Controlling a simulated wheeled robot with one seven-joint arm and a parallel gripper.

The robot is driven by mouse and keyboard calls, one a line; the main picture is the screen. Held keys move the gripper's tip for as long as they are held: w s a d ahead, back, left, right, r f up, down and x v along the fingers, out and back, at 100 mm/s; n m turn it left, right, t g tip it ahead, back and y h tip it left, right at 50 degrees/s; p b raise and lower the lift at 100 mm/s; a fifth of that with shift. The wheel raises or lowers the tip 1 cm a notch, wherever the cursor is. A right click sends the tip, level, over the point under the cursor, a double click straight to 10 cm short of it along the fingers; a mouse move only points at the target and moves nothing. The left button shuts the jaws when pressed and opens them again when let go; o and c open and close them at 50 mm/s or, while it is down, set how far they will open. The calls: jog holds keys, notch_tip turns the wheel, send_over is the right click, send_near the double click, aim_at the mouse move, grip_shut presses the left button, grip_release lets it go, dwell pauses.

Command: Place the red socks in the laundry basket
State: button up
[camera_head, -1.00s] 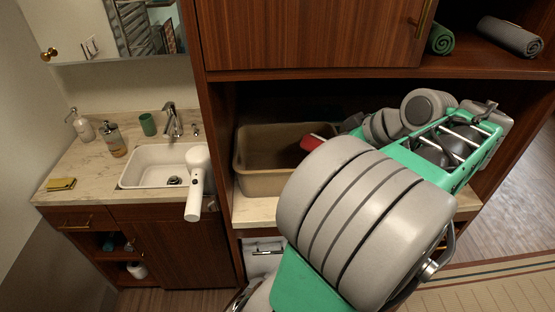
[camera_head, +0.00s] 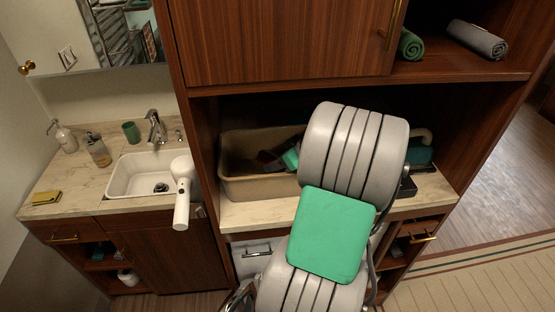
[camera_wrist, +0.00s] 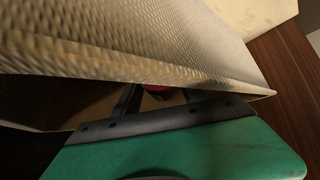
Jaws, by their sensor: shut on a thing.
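The tan laundry basket (camera_head: 240,188) stands on the counter inside the cabinet alcove, left of my arm. Its textured wall (camera_wrist: 150,45) fills much of the wrist view, close to my gripper. My gripper (camera_head: 270,160) is at the basket's opening, largely in shadow and partly behind my arm. In the wrist view its dark fingers (camera_wrist: 158,100) reach past the basket's edge and are shut on the red socks. Only a small red patch of the red socks (camera_wrist: 157,88) shows between the fingers; the rest is hidden.
A sink (camera_head: 140,175) with a faucet (camera_head: 156,128) is on the left counter, with a white hair dryer (camera_head: 182,190) at its right. Rolled towels (camera_head: 477,40) lie on the upper right shelf. The cabinet's shelf and side panel frame the alcove tightly.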

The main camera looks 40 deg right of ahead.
jog(key=shift+s+a+f+b, duration=0.15)
jog(key=shift+s+f+b, duration=0.05)
jog(key=shift+f+b, duration=0.5)
jog(key=o, duration=1.4)
jog(key=shift+s+a+f, duration=0.1)
jog(key=shift+s+f, duration=0.05)
jog(key=shift+f, duration=0.1)
jog(key=shift+c, duration=0.2)
jog(key=shift+r+p, duration=0.3)
jog(key=shift+r, duration=0.05)
jog(key=w+r+b+v, duration=0.1)
jog(key=v, duration=1.1)
jog(key=shift+s+r, duration=0.15)
jog(key=shift+s, duration=0.05)
